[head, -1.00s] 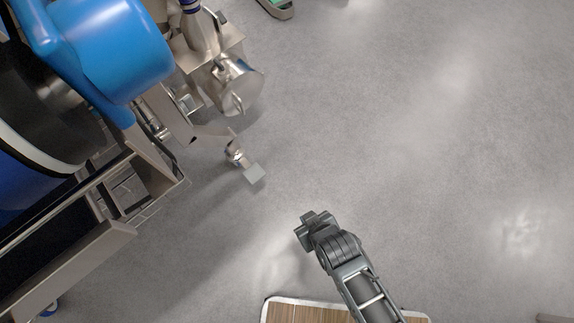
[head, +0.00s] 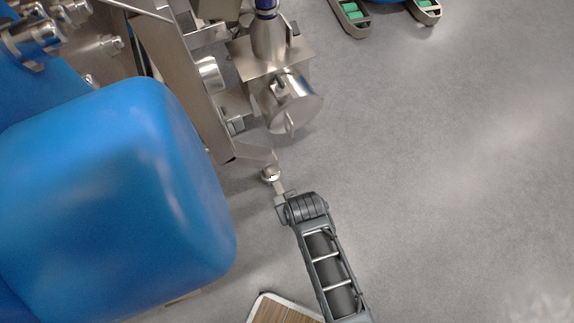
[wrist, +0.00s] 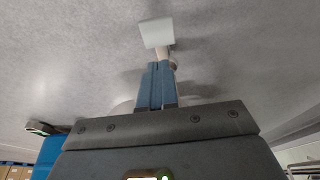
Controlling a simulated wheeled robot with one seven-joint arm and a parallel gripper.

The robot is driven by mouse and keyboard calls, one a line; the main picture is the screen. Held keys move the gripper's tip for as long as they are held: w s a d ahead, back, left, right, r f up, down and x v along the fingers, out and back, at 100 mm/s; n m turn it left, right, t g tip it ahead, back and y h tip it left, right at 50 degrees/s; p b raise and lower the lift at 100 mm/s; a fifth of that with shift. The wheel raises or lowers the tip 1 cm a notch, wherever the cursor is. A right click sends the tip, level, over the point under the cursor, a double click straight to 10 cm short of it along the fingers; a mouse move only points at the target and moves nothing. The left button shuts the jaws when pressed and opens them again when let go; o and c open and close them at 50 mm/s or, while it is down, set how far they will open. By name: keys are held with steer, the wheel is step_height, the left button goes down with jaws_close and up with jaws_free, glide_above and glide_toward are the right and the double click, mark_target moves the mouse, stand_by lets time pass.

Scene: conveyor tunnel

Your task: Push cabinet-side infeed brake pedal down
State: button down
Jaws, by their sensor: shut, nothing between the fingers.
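The brake pedal shows in the wrist view as a pale square plate (wrist: 157,32) on a short metal stem, just beyond my fingertips. In the head view its metal lever (head: 271,174) sticks out from the machine's lower corner, and my gripper hides most of the plate. My gripper (head: 281,203) is at the pedal's end in the head view. In the wrist view my gripper's blue-grey fingers (wrist: 160,66) are shut together and empty, pointing at the plate. I cannot tell whether they touch it.
A large blue rounded housing (head: 120,190) and the steel machine frame (head: 195,85) fill the left. A steel cylinder (head: 290,103) sits above the pedal. A wooden-topped board (head: 283,310) lies at the bottom. Grey floor (head: 450,180) is open on the right.

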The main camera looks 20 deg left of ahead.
steer(key=b+x, duration=0.3)
steer(key=x, duration=0.3)
steer(key=b+x, duration=0.3)
steer(key=x, duration=0.3)
steer(key=shift+s+d+f+b, duration=0.15)
steer(key=shift+s+f+b, duration=0.05)
steer(key=shift+b, duration=0.2)
steer(key=shift+f+b, duration=0.65)
steer(key=shift+f, duration=0.2)
steer(key=shift+d, duration=0.1)
